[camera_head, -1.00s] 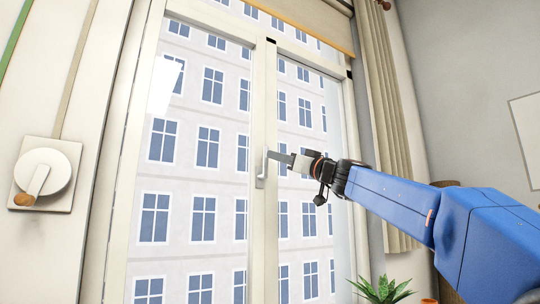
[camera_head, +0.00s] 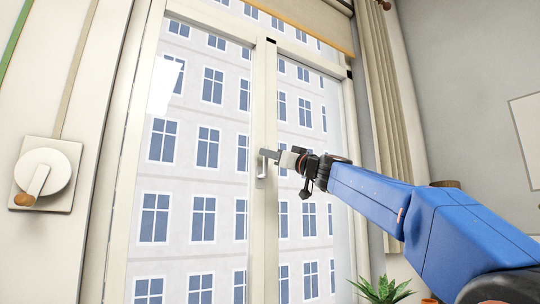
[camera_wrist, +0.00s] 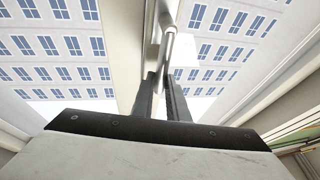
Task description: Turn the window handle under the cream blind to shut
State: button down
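The window handle (camera_head: 261,168) is a small grey metal lever on the middle upright of the white window frame (camera_head: 265,110). It points roughly up and down. My gripper (camera_head: 266,154) is at the upper part of the handle, coming from the right, and covers some of it. In the wrist view, the two dark fingers of my gripper (camera_wrist: 161,76) are a narrow gap apart, and the pale handle (camera_wrist: 168,45) shows at and beyond their tips. I cannot tell whether they press on it. The cream blind (camera_head: 315,20) is rolled high above the window.
A white round crank (camera_head: 42,172) with a wooden knob is on the wall at left. A beige curtain (camera_head: 390,110) hangs at right. A green plant (camera_head: 384,290) stands below my arm. Window glass lies on both sides of the upright.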

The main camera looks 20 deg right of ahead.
jog(key=s+a+f+n+g, duration=0.2)
jog(key=a+f+n+g, duration=0.5)
jog(key=n, duration=1.2)
jog(key=shift+s+n+h, duration=0.15)
jog(key=shift+n+h, duration=0.15)
jog(key=shift+h, duration=0.1)
dwell(0.5)
jog(key=c, duration=1.8)
grip_release()
jog(key=shift+o, duration=0.3)
jog(key=v, duration=1.7)
jog(key=shift+d+r, duration=0.15)
jog(key=shift+r, duration=0.2)
